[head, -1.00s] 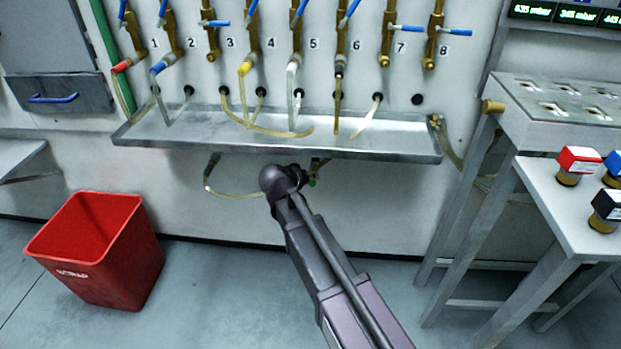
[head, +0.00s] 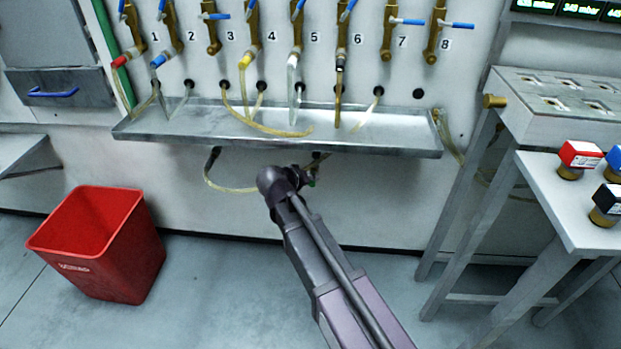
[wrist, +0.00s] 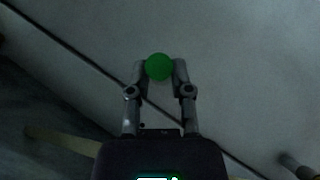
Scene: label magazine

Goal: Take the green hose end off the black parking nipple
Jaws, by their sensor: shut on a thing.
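The green hose end (wrist: 159,67) shows in the wrist view as a round green face between the two fingertips of my gripper (wrist: 160,72), which is shut on it. In the head view my gripper (head: 308,178) is under the steel tray, largely hidden by my own wrist, with only a speck of green beside it. A pale yellow hose (head: 228,188) hangs from a dark fitting (head: 213,155) under the tray and runs to behind my wrist. The black parking nipple is not clearly seen, and I cannot tell whether the hose end touches it.
The steel tray (head: 200,134) runs along the wall above my gripper, with several hoses and numbered brass valves over it. A red bin (head: 105,240) stands on the floor at left. A metal bench (head: 560,195) stands at right. The floor between is clear.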

